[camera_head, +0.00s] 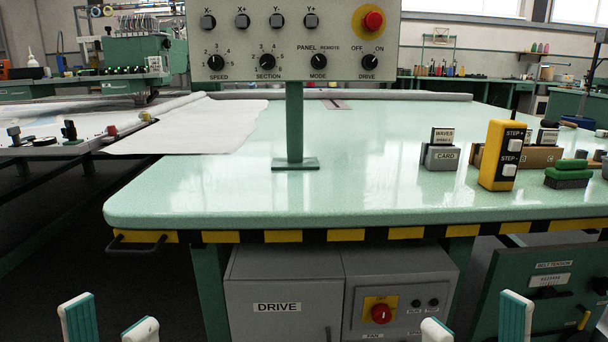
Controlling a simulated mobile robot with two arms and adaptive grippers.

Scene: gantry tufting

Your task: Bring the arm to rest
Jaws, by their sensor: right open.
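My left gripper (110,322) shows only its two fingertips at the bottom left edge. They stand apart with nothing visible between them. My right gripper (476,322) shows its two fingertips at the bottom edge, right of centre, also apart and with nothing visible between them. Each gripper has one fingertip with a teal ribbed pad facing me. Both are low in the picture, below the striped front edge of the pale green table (350,190), and neither appears to touch anything. The rest of both arms is out of view.
A control panel (290,43) with buttons, knobs and a red stop button stands on a green post. The table holds a card box (441,156), a yellow step pendant (504,155) and a green brush (570,173). Below are a grey drive cabinet (284,290) and a belt tension panel (545,300).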

